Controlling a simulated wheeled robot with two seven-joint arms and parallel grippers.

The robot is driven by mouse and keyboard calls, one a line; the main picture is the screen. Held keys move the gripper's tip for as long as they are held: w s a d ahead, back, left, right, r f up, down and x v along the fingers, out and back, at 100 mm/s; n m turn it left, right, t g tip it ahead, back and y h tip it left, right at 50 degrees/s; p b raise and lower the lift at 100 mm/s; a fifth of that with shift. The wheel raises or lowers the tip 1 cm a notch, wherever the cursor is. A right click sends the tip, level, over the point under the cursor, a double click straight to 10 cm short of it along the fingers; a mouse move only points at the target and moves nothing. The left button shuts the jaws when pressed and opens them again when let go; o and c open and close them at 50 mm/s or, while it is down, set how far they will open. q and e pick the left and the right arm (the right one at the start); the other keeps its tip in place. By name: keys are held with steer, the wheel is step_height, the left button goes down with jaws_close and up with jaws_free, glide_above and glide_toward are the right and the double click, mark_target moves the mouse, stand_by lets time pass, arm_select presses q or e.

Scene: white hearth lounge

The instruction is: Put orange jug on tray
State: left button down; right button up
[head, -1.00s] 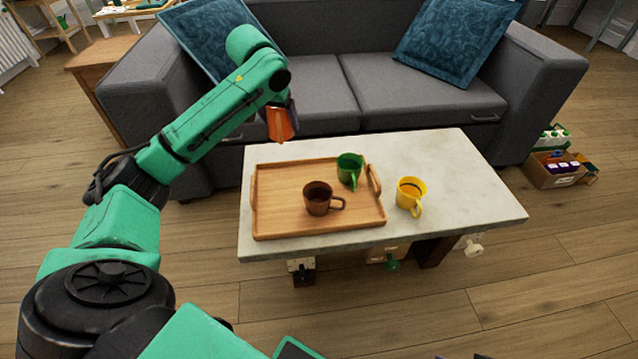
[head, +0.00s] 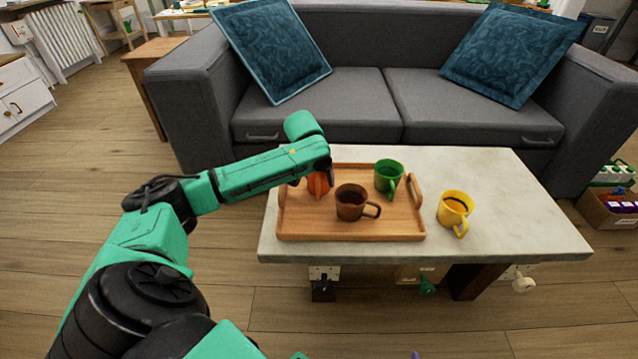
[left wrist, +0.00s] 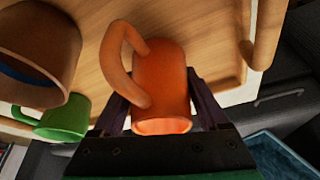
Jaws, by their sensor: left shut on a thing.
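The orange jug (head: 318,184) is at the left part of the wooden tray (head: 380,230), partly hidden by my left arm in the head view. My left gripper (head: 322,178) is shut on it. In the left wrist view the orange jug (left wrist: 162,85) sits between the two dark fingers of my left gripper (left wrist: 160,108), its handle toward the brown mug. The tray (left wrist: 205,32) lies close beyond it; I cannot tell whether the jug touches it. My right gripper is not in view.
A brown mug (head: 352,204) and a green mug (head: 388,178) stand on the tray, the brown one close right of the jug. A yellow mug (head: 454,210) stands on the bare tabletop (head: 510,215) to the right. A grey sofa (head: 360,105) is behind.

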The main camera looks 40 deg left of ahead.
arm_select(q)
jaws_free()
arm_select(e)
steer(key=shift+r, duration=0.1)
arm_select(q)
steer(key=shift+r, duration=0.1)
steer(key=p+v, duration=0.3)
steer(key=v, duration=0.3)
steer(key=p+v, duration=0.2)
steer(key=v, duration=0.4)
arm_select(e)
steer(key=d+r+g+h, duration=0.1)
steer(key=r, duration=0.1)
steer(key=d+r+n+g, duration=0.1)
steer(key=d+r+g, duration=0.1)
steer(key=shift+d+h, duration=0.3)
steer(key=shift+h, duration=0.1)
